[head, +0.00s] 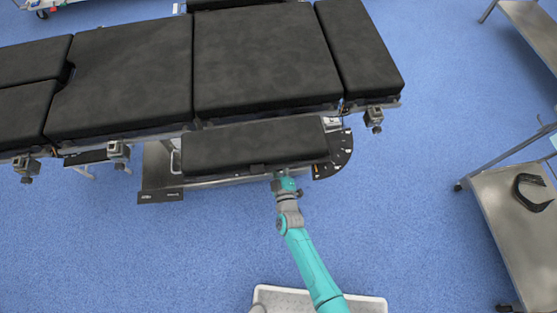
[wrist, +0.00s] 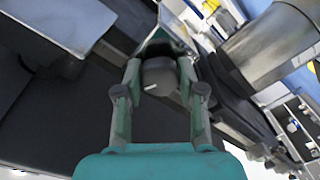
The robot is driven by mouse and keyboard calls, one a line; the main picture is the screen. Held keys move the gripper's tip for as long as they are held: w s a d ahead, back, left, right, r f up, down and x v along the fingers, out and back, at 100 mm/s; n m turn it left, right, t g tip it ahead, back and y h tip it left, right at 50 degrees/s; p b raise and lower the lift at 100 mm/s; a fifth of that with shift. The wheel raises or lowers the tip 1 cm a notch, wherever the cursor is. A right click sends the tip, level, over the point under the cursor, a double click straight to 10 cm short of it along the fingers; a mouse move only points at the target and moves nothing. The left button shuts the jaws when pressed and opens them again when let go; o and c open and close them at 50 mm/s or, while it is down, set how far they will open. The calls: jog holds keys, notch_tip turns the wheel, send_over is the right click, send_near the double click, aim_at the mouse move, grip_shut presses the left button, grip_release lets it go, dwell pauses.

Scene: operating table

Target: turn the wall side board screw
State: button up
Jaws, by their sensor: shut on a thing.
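A dark padded side board (head: 255,146) lies along the near edge of the operating table (head: 265,55). My gripper (head: 286,181) is at the board's near edge, right of its middle, below the padding. In the wrist view my gripper (wrist: 160,92) has its two fingers on either side of a dark grey round screw knob (wrist: 160,76) with a short white mark on its face. The fingers are shut on this knob. The screw's shaft is hidden behind the knob. In the head view the knob is hidden by my gripper and the board.
Clamps (head: 373,117) hang on the table's near rail, with others (head: 118,151) to the left. The table's base (head: 160,196) shows under the side board. A metal trolley (head: 510,215) with a black curved item (head: 533,191) stands at right. Blue floor between is clear.

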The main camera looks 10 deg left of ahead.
jog(key=n, duration=0.4)
dwell(0.6)
jog(key=o, duration=1.1)
jog(key=shift+o, duration=0.2)
jog(key=v, duration=1.2)
